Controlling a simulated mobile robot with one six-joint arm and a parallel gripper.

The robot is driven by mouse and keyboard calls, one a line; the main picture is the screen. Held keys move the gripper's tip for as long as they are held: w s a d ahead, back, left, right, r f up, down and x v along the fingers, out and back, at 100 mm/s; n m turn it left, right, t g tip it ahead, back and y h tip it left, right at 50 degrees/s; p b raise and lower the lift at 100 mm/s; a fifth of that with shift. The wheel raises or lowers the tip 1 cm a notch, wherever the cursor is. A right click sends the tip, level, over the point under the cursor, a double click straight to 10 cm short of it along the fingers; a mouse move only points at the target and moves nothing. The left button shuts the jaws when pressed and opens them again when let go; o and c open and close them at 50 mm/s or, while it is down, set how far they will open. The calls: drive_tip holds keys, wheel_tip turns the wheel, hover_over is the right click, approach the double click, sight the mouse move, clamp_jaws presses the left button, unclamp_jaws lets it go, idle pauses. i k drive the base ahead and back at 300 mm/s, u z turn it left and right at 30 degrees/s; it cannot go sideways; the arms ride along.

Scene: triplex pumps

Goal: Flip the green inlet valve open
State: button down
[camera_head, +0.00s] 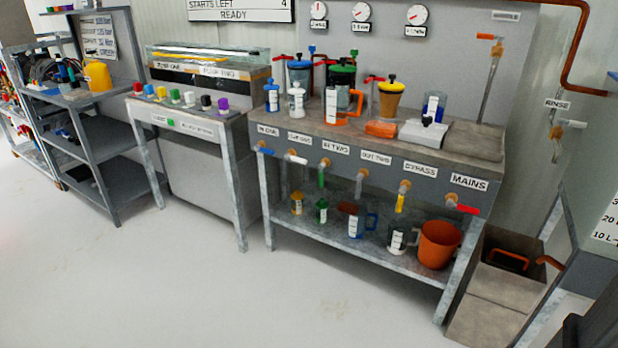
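The green valve handle (321,177) hangs straight down from its brass valve body (325,162) on the front of the pump bench (375,140). It sits below a label (335,147) that appears to read IN TWO. To its left, the blue handle (265,151) and the white handle (297,159) lie nearly level. To its right, a pale handle (359,187) and the yellow handle (400,203) hang down. The red MAINS handle (463,208) lies nearly level. My gripper is not in view.
Pumps, cups and bottles crowd the bench top. The lower shelf (380,256) holds small bottles, mugs and an orange bucket (438,244). Grey boxes (495,300) stand right of the bench. The pale floor (200,280) in front is clear.

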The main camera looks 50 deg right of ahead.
sight(321, 179)
drive_tip(key=i, duration=0.95)
drive_tip(key=u, duration=0.15)
drive_tip(key=k, duration=0.9)
drive_tip(key=z, duration=0.15)
drive_tip(key=i, duration=0.6)
